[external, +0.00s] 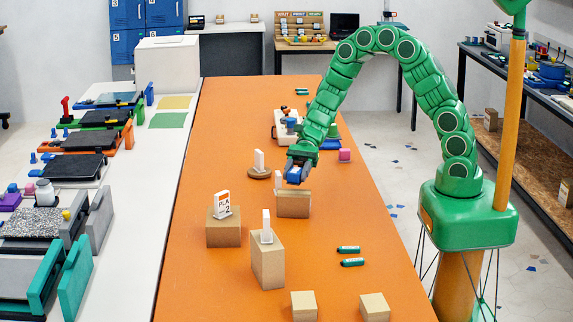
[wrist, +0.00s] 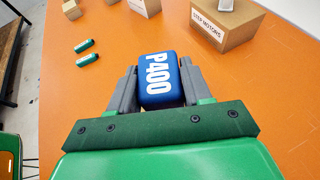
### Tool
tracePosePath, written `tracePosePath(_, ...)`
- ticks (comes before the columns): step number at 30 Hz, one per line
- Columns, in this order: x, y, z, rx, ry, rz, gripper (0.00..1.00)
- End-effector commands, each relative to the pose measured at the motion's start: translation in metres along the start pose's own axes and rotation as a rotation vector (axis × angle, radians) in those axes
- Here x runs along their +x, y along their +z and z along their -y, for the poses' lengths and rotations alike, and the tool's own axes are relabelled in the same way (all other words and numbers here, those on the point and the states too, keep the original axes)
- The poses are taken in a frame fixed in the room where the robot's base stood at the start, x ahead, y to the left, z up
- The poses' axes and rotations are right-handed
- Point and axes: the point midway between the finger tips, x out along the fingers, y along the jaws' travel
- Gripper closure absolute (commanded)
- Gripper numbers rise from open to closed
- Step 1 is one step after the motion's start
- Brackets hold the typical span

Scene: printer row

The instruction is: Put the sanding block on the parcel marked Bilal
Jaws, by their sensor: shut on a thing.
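The sanding block (wrist: 160,80) is blue with white "P400" lettering, held between the two grey fingers of my gripper (wrist: 158,88). In the external view my gripper (external: 297,172) hangs over the orange table, close above or behind a brown parcel (external: 294,206); I cannot tell which. Other parcels are one under a "PLA 2" sign (external: 223,231) and a tall one with a white card (external: 267,264). The wrist view shows a parcel labelled "STEP MOTORS" (wrist: 222,30). No name Bilal is readable on any parcel.
Two green markers (external: 350,256) lie on the orange table (external: 205,285). Two small cartons (external: 304,307) (external: 375,308) stand at the front. The right front is mostly clear.

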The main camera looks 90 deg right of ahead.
Motion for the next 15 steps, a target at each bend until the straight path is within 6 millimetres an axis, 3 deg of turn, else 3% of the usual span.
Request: tracePosePath(15,0.015,-0.033,0.004,-0.001,-0.001,-0.001,0.81)
